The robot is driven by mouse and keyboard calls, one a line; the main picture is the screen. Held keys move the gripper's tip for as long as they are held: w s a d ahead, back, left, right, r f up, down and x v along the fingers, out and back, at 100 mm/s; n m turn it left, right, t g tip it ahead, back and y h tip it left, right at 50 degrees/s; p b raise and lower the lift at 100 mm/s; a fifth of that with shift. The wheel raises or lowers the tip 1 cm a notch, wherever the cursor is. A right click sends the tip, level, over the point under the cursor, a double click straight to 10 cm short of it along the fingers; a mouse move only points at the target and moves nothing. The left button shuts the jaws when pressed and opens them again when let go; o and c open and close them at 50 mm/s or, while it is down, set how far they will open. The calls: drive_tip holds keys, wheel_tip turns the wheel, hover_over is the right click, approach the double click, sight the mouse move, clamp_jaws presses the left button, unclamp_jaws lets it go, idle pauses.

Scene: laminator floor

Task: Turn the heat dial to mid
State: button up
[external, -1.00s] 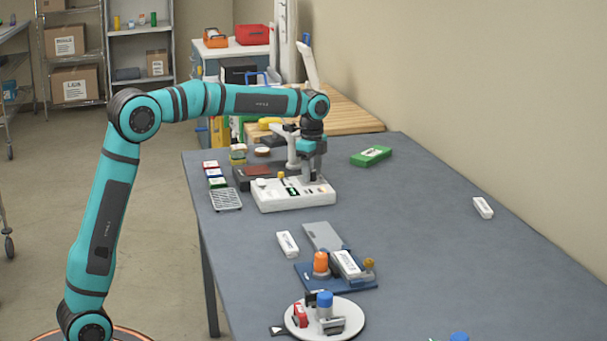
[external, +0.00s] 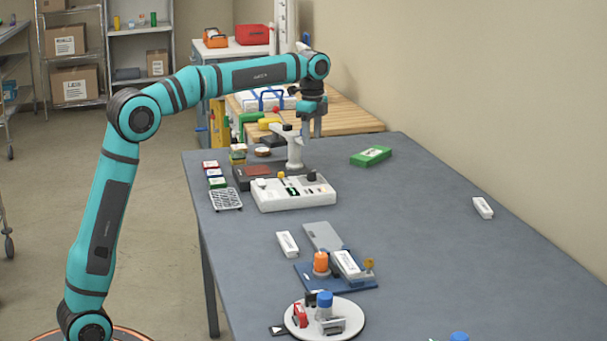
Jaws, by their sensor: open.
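A white control unit (external: 275,200) sits on the grey table, with small controls on its top. A dark knob (external: 311,177) is at its right and a yellow knob (external: 281,175) is nearer its middle. I cannot tell which control is the heat dial, nor read its setting. My gripper (external: 311,131) points down, open and empty. It hangs above and behind the unit, apart from it, just right of the white post (external: 294,150).
Small coloured boxes (external: 215,174) and a grey grid tray (external: 226,199) lie left of the unit. A green box (external: 371,156) lies to its right. A blue fixture (external: 340,278) and a round white plate (external: 345,322) stand in front. The table's right side is mostly clear.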

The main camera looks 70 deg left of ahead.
drive_tip(key=shift+r, duration=2.7)
drive_tip(key=s+d+r+n+t+y, duration=0.15)
drive_tip(key=s+d+r+t, duration=0.25)
drive_tip(key=s+d, duration=0.45)
drive_tip(key=s+d+r+n+t, duration=0.3)
drive_tip(key=s+d+r+t, duration=0.15)
drive_tip(key=s+d, duration=0.45)
drive_tip(key=s+d+f+n+t, duration=0.1)
drive_tip(key=s+d+t, duration=0.1)
drive_tip(key=s, duration=0.6)
drive_tip(key=s+d+f+n+t+h, duration=0.1)
drive_tip(key=s+d+f+n+t, duration=0.1)
drive_tip(key=s, duration=0.6)
drive_tip(key=s+d+f+n+t, duration=0.2)
drive_tip(key=s+d+t, duration=0.2)
drive_tip(key=s, duration=0.4)
drive_tip(key=shift+s+f+t, duration=0.25)
drive_tip(key=shift+t, duration=0.2)
drive_tip(key=shift+h, duration=0.25)
